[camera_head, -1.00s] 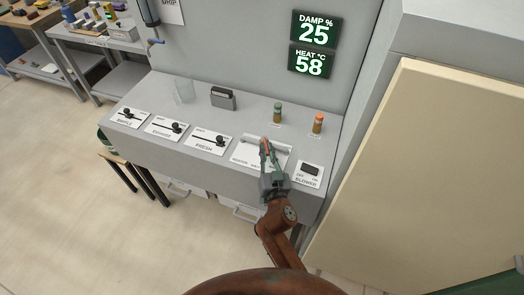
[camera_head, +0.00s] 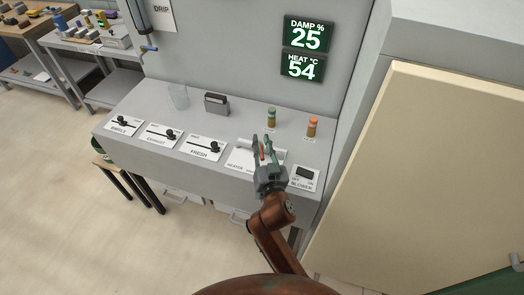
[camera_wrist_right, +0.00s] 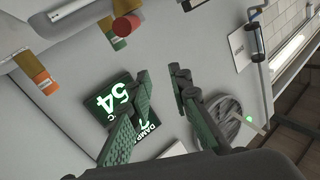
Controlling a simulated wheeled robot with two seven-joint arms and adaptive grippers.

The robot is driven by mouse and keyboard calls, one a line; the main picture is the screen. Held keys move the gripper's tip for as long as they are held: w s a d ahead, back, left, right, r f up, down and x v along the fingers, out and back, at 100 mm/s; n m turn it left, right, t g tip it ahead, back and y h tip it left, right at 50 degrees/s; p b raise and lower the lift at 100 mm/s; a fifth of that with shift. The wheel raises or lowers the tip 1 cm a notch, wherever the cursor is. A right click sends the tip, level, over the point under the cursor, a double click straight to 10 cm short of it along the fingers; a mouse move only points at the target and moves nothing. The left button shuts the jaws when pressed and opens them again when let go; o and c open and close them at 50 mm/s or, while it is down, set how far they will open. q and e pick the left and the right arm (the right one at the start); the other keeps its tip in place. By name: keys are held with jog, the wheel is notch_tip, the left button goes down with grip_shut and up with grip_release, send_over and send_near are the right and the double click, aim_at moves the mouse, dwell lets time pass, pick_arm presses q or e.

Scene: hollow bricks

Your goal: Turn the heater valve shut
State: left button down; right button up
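The heater valve has a red handle (camera_head: 262,151) by a pale horizontal pipe (camera_head: 244,142), above a white plate labelled HEATER on the grey console. My right gripper (camera_head: 262,141) is over this plate, its two green fingers spread apart with the red handle showing between them in the head view. In the right wrist view the right gripper (camera_wrist_right: 160,72) is open and empty, and the red handle end (camera_wrist_right: 127,26) lies beyond and left of the fingertips, apart from them. The gripper hides part of the plate and its label. My left gripper is not in view.
Sliders BAFFLE, EXHAUST and FRESH (camera_head: 203,148) lie left of the valve, the BLOWER switch (camera_head: 305,173) right. The HEAT display (camera_head: 302,66) reads 54. A large cream panel (camera_head: 425,180) fills the right.

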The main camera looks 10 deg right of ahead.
aim_at(262, 153)
jog(key=shift+r, duration=1.7)
jog(key=shift+c, duration=0.3)
